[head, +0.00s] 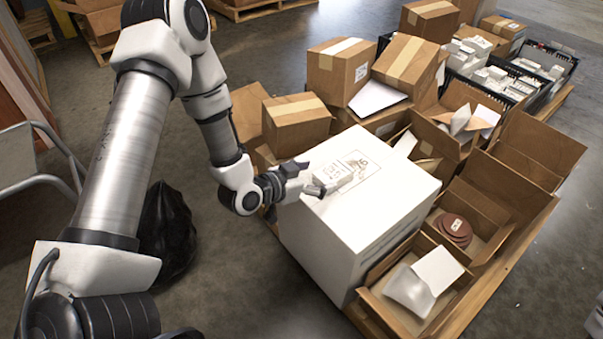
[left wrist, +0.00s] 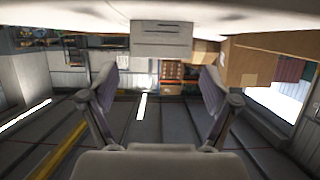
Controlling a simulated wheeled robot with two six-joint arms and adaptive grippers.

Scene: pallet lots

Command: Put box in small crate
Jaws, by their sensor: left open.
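A small whitish box (head: 327,174) lies on top of a large white carton (head: 345,225). A pale grey box (left wrist: 161,40) shows ahead in the left wrist view, against a white surface along the top; it appears to be the same one. My left gripper (head: 318,189) is at the near edge of the carton top, beside the small box. Its two fingers (left wrist: 160,88) are apart with nothing between them. Black crates (head: 553,52) stand at the back right, holding white packages; I cannot tell which is the small crate. My right gripper is not in view.
Brown cartons (head: 297,120) crowd behind the white carton. Open cardboard boxes (head: 462,275) stand to its right on a wooden pallet (head: 520,250), holding brown discs and a white item. A black bag (head: 166,235) lies on the floor at left.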

